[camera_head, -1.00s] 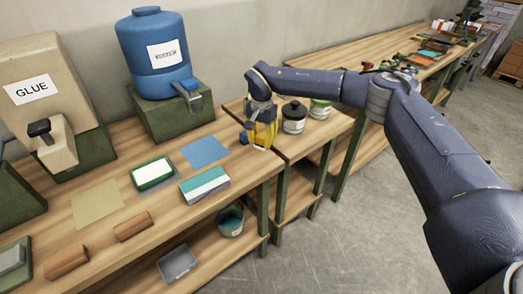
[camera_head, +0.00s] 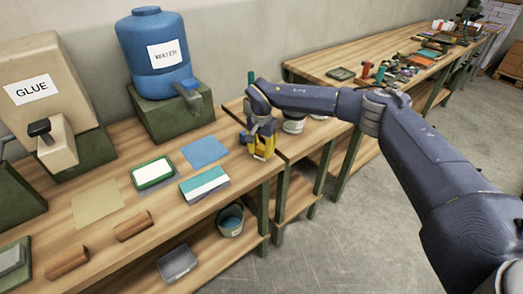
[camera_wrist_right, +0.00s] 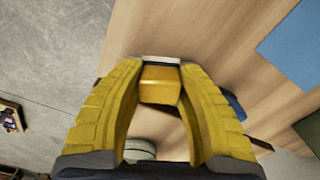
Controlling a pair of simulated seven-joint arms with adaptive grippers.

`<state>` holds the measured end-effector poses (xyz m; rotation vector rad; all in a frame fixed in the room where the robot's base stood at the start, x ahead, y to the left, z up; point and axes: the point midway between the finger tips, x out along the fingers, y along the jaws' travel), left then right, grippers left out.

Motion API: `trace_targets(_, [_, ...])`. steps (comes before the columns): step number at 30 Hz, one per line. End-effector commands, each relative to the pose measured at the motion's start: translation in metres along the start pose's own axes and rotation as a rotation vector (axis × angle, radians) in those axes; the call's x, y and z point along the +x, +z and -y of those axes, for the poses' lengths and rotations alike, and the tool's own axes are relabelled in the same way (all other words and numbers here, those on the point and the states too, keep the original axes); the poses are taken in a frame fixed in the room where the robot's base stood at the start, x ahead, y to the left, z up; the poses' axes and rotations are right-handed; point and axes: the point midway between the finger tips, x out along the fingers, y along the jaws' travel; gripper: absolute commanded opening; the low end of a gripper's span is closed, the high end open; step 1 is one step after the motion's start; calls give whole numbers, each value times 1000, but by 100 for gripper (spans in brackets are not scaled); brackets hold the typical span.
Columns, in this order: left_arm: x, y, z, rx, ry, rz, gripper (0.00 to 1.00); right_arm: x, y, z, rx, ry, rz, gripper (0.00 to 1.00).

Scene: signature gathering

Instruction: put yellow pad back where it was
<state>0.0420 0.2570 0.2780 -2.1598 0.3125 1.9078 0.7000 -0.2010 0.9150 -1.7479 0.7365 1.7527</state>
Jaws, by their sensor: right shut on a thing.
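The yellow pad (camera_wrist_right: 160,84) is a small yellow-orange block with a pale strip along one edge. In the right wrist view it sits between the ridged yellow fingertips of my right gripper (camera_wrist_right: 160,88), which is shut on it. In the head view my right gripper (camera_head: 262,147) is over the right end of the near wooden table, by its gap with the neighbouring table. There the pad is hard to tell from the yellow fingers. My left gripper is not in view.
A blue sheet (camera_head: 204,152), a teal-and-white block (camera_head: 204,186), a green-rimmed pad (camera_head: 153,173) and a tan sheet (camera_head: 98,205) lie left of the gripper. The blue water jug (camera_head: 157,55) stands behind. A jar (camera_head: 293,126) is partly hidden by my arm.

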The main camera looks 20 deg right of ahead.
Motion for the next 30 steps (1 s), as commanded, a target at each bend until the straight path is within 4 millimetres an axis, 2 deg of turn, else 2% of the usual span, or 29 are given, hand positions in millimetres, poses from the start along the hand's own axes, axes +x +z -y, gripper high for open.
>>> trace_targets(1, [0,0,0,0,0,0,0,2,0,0,0,1,0,3])
trace_targets(2, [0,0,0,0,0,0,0,2,0,0,0,1,0,38])
trace_targets(6, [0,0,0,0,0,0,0,1,0,0,0,1,0,55])
trace_targets(17, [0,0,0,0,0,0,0,-3,0,0,0,-1,-1,56])
trace_targets(22, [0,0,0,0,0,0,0,-24,-1,1,0,-2,-3,56])
trace_targets(30, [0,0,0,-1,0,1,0,-72,-1,0,0,-2,-2,56])
